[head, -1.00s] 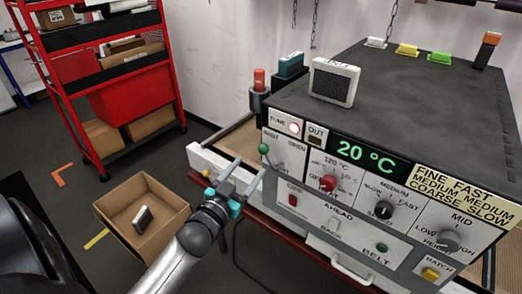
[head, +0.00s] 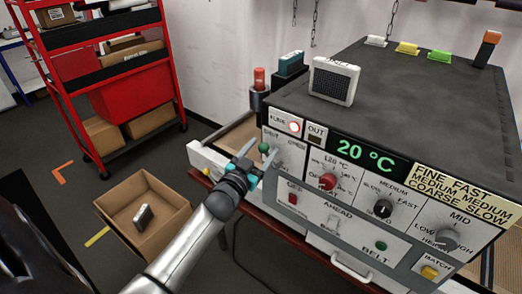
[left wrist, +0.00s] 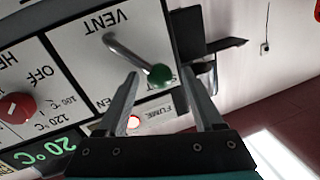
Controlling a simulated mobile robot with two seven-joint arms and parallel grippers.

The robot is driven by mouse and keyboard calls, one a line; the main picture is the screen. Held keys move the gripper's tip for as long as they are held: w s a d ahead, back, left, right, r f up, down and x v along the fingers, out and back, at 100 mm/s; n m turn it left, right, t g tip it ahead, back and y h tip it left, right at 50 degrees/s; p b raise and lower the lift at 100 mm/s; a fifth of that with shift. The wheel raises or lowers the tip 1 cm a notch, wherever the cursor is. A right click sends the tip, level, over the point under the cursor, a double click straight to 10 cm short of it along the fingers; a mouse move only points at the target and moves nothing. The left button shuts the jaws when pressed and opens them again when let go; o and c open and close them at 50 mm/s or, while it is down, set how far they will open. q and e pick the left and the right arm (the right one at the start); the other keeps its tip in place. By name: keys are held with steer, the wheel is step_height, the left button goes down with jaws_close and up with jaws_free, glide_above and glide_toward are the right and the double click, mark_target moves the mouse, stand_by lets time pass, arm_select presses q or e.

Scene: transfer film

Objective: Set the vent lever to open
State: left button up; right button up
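The vent lever (left wrist: 126,53) is a metal rod with a green knob (left wrist: 160,74) on the machine's front panel, under an upside-down VENT label in the left wrist view. It leans to the SHUT side; the OPEN label is at the other side, partly hidden by a finger. In the head view the green knob (head: 264,147) is at the panel's left end. My left gripper (head: 260,152) is open, its fingers pointing at the panel. In the left wrist view the knob lies between the fingertips (left wrist: 164,78), with no clear grip on it. My right gripper is not in view.
The panel also carries a red heat knob (head: 328,181), a speed knob (head: 382,208), a lit fume lamp (head: 294,127) and a 20 °C display (head: 364,151). A cardboard box (head: 112,207) stands on the floor at left. A red shelf cart (head: 72,112) is behind it.

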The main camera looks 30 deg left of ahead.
arm_select(q)
jaws_close()
stand_by(0.3)
stand_by(1.0)
